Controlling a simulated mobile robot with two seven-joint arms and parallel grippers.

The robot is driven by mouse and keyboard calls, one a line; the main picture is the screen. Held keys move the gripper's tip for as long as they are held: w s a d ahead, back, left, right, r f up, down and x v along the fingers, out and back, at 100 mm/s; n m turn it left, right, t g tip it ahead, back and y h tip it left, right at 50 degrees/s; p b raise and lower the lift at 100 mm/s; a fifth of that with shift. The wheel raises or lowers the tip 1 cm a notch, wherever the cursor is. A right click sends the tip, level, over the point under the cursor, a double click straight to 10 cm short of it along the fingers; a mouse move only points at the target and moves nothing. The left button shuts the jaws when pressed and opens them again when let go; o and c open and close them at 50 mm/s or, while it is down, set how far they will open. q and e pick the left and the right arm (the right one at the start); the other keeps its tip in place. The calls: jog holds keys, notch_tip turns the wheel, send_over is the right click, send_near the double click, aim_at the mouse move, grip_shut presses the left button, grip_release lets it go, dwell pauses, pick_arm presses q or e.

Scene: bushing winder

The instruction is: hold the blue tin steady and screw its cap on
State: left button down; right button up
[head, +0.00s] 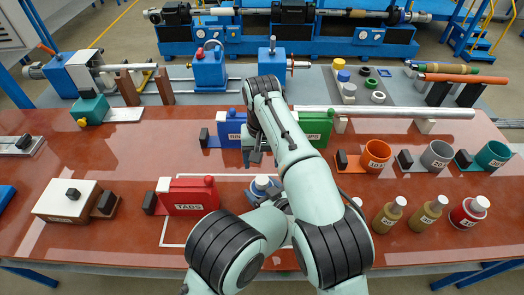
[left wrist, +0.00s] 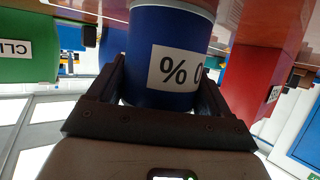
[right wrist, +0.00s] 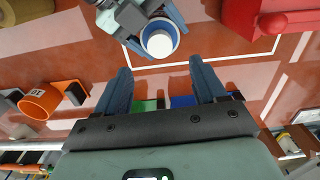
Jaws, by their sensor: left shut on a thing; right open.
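The blue tin (head: 262,184) stands near the front middle of the table, partly hidden by my arm in the head view. It fills the top of the left wrist view (left wrist: 165,60), with a white label. My left gripper (right wrist: 157,35) is shut around its side. The right wrist view shows the tin's top (right wrist: 160,43) as a white disc inside a blue ring; I cannot tell whether this is a cap. My right gripper (head: 255,155) is open and empty above the table, behind the tin in the head view. Its spread fingers (right wrist: 162,84) show in the right wrist view.
A red box (head: 190,197) stands left of the tin. Blue (head: 231,127) and green (head: 316,127) boxes stand behind. Bottles with pale caps (head: 428,210) and orange (head: 376,155), grey (head: 437,155) and teal (head: 492,155) cups stand at right. A white box (head: 67,203) is far left.

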jog(key=shift+r, duration=1.6)
pick_arm(q)
grip_release()
jog(key=shift+r, duration=0.1)
pick_arm(e)
jog(key=shift+r, duration=0.1)
